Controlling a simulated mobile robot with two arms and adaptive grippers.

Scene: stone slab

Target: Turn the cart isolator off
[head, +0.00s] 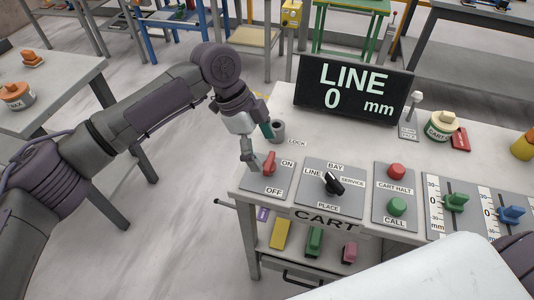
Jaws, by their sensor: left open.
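The cart isolator is a red handle (269,164) on a grey plate (284,180) at the left end of the cart panel. The handle stands nearly upright in the picture, leaning slightly right at its top. The label ON is to its upper right and OFF is below it. My left gripper (251,163) points down just left of the red handle, with its fingertips low over the plate's left side. It is open and holds nothing. I cannot tell whether a finger touches the handle. My right gripper is not in view.
A black-handled selector (333,184) sits right of the isolator, then the red CART HALT (397,171) and green CALL (397,206) buttons. A grey cylinder (278,131) marked LOCK stands behind the isolator. A display (352,90) reads LINE 0 mm.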

